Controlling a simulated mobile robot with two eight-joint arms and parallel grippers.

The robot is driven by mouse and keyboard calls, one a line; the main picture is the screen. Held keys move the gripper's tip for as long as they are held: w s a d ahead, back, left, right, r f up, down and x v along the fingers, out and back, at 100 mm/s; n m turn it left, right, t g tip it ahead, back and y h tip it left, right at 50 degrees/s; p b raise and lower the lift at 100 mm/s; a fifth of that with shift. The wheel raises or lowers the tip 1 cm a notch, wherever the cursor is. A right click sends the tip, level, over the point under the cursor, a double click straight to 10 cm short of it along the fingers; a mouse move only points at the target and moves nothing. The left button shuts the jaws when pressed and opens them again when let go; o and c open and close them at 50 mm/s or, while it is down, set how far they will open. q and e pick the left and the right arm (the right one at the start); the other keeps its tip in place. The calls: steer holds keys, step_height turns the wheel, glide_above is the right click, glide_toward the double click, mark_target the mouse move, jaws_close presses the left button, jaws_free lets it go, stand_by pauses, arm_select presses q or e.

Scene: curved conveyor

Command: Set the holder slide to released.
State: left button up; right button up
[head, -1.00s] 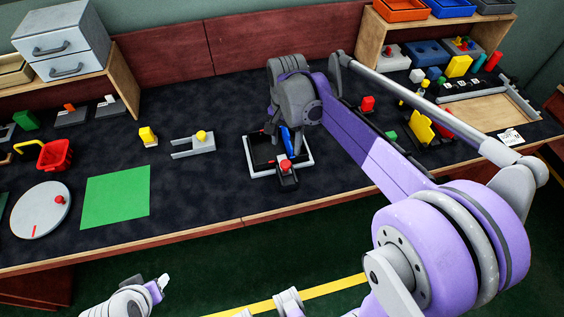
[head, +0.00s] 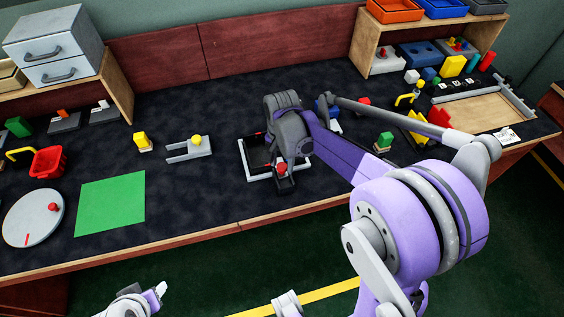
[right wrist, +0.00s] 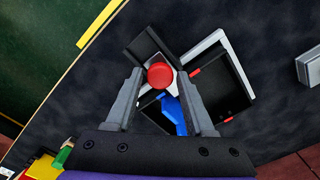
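The holder is a white-framed dark tray (head: 254,174) on the table, also in the right wrist view (right wrist: 215,42). Its dark slide (right wrist: 150,48) carries a round red knob (right wrist: 160,75), which shows in the head view (head: 282,168) at the tray's front. A blue piece (right wrist: 172,115) lies in the holder, partly hidden by my fingers. My right gripper (right wrist: 160,76) is open over the holder, with its fingertips on either side of the red knob and small gaps visible. My left gripper (head: 158,290) is low at the picture's bottom left, away from the table; its opening is unclear.
A grey fixture with a yellow knob (head: 188,150) stands left of the holder. A green mat (head: 110,203) and a white disc (head: 33,217) lie farther left. Several blocks stand to the right, near a wooden tray (head: 485,110). The table's front edge (head: 240,227) is close to the holder.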

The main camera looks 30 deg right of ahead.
jaws_close()
stand_by(1.1)
